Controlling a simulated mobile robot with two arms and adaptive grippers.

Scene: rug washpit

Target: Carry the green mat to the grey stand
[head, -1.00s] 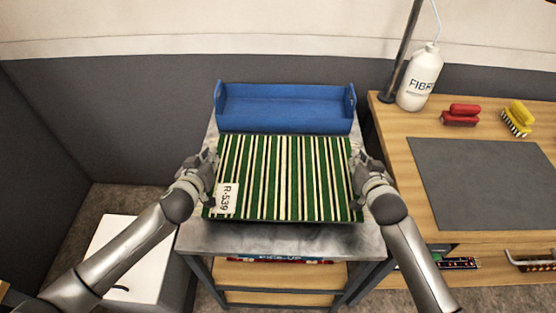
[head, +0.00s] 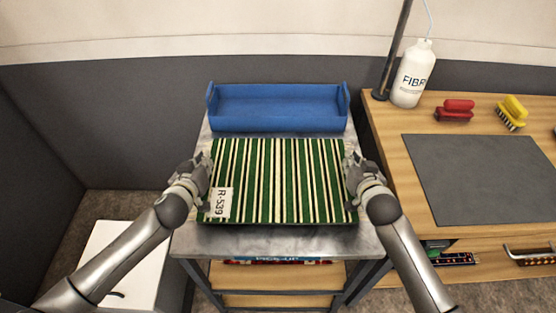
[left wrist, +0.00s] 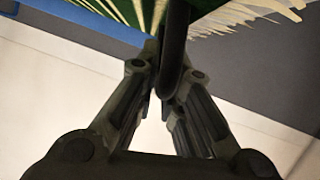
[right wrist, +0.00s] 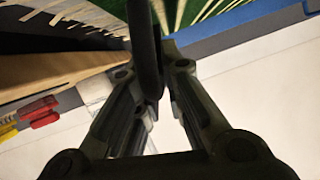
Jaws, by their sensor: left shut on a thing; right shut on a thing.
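The green mat (head: 278,180) has cream stripes and a white tag marked R-539 at its near left corner. It is flat and level over the top of the grey stand (head: 275,243). I cannot tell whether it touches the top. My left gripper (head: 207,172) is shut at the mat's left side, and my right gripper (head: 350,168) is shut at its right side. In the left wrist view a dark bar passes between the fingers (left wrist: 165,100), with pale fringe behind. The right wrist view shows a similar bar at the fingers (right wrist: 150,100).
A blue tray (head: 278,122) stands behind the mat on the same top. At right, a wooden bench (head: 395,125) holds a white bottle (head: 412,80), a red brush (head: 455,110), a yellow brush (head: 512,112) and a grey pad (head: 480,180). A white box (head: 115,260) stands low at left.

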